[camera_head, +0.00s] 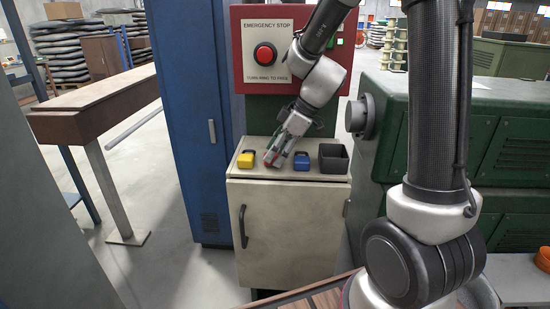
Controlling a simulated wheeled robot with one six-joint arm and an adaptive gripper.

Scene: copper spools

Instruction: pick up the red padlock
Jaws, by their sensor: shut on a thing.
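The red padlock (269,158) is at the tips of my gripper (273,155), just above or on the cabinet top, between two other padlocks. Only a small red part shows; the fingers hide most of it. My gripper is tilted down to the left and shut on the red padlock. I cannot tell whether the padlock touches the cabinet top.
A yellow padlock (245,160) stands to the left and a blue padlock (301,162) to the right. A black open box (333,159) is at the right end of the cabinet top (262,173). The red emergency stop panel (284,15) rises behind.

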